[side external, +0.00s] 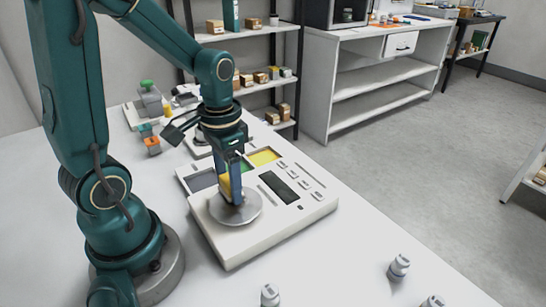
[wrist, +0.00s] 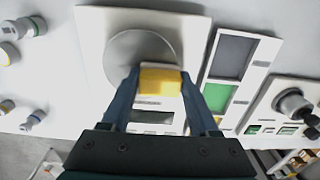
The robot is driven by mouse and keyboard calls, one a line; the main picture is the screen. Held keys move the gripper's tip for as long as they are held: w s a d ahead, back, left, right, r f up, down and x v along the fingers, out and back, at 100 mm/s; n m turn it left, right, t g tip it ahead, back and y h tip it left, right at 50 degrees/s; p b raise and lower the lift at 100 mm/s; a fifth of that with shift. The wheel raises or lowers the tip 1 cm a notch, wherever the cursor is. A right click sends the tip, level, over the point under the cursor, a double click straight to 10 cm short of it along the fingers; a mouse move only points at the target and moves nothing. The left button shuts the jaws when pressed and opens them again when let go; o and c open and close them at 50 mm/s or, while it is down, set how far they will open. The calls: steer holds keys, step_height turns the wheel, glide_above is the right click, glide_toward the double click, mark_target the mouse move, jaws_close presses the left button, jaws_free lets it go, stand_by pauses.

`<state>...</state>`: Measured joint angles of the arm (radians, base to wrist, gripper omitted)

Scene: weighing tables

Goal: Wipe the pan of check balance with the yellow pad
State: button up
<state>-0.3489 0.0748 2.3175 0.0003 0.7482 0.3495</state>
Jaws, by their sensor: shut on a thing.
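The check balance (side external: 272,228) is a white, flat device with a round grey metal pan (side external: 250,211), a dark display and several buttons. In the wrist view the pan (wrist: 122,50) lies just beyond my fingertips. My gripper (side external: 236,194) points down over the pan. It is shut on the yellow pad (wrist: 160,80), which sits between the two blue fingers; part of the pad (side external: 225,184) also shows in the side view. The pad is at or very close to the pan surface; I cannot tell whether it touches. The fingers hide part of the pan.
Behind the balance lies a tray with grey, green and yellow compartments (side external: 264,157). Another device with a dark knob (wrist: 292,104) stands beyond it. Several small weights (side external: 399,267) stand at the front right. The table's right edge is near the balance.

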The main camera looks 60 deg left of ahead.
mark_target(246, 215)
steer(key=shift+d+r, duration=0.15)
steer(key=shift+d, duration=0.65)
steer(key=shift+d+f, duration=0.25)
steer(key=shift+d, duration=0.2)
steer(key=shift+d+r, duration=0.2)
steer(key=shift+d, duration=0.65)
steer(key=shift+d+r, duration=0.15)
steer(key=shift+d, duration=0.65)
steer(key=shift+d+f, duration=0.1)
steer(key=shift+d, duration=0.1)
steer(key=shift+a, duration=2.95)
steer(key=shift+a+f, duration=0.2)
steer(key=shift+a, duration=0.45)
steer(key=shift+d+r, duration=0.1)
steer(key=shift+r, duration=3.75)
